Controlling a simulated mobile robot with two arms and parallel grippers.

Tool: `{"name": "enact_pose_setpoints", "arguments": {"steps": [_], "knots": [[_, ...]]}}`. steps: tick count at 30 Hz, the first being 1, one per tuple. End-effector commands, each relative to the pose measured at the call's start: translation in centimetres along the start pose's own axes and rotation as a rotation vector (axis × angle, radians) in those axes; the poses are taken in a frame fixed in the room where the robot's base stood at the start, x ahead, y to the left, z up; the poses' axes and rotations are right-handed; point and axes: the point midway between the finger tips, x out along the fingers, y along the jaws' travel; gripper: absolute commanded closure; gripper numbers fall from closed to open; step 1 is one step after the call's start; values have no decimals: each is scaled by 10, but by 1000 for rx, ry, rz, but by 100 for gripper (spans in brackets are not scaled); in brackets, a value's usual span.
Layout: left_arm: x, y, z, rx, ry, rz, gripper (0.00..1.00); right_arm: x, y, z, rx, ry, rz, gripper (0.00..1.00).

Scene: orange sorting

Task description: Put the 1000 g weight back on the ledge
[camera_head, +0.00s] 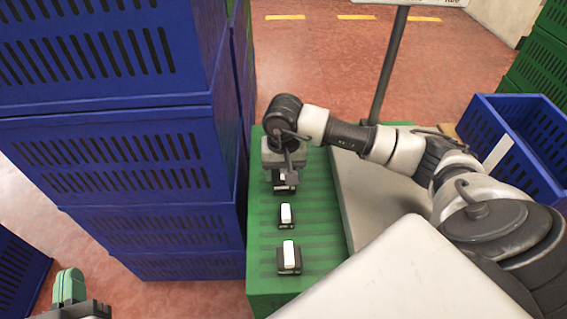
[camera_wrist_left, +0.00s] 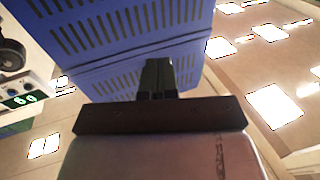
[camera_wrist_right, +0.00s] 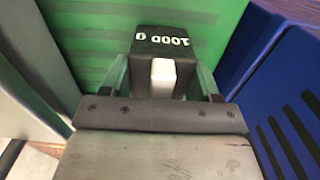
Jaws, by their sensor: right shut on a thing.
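The 1000 g weight (camera_wrist_right: 168,44) is a black block with white lettering and a white grip, seen in the right wrist view between the fingers of my right gripper (camera_wrist_right: 163,85). My right gripper (camera_head: 284,180) is shut on it over the far part of the green ledge (camera_head: 325,236). In the head view the gripper partly hides the weight. I cannot tell whether its base touches the ledge. My left gripper (camera_head: 70,287) is at the lower left of the head view, empty. Its fingers are together in the left wrist view (camera_wrist_left: 156,77).
Two more black weights with white grips, a middle one (camera_head: 286,216) and a near one (camera_head: 289,258), stand in line on the ledge. Stacked blue crates (camera_head: 120,230) rise close on the left. A grey surface (camera_head: 378,198) lies right of the ledge. Another blue crate (camera_head: 510,135) stands far right.

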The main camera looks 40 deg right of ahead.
Motion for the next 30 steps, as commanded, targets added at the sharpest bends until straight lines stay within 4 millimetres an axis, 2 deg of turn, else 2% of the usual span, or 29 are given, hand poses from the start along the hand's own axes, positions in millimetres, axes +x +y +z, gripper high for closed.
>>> {"name": "enact_pose_setpoints", "arguments": {"steps": [17, 18, 22, 30], "knots": [[1, 1, -9, -1, 72, 3, 100, 4, -1, -1, -1, 5, -4, 100], [1, 1, -10, -1, 76, 3, 100, 5, 0, 0, -1, 1, -1, 32], [1, 1, -10, -1, 75, 3, 100, 5, 0, 0, -1, 1, -1, 13], [1, 1, -9, -2, 71, 3, 100, 5, 0, 0, -1, 1, -1, 13]]}}
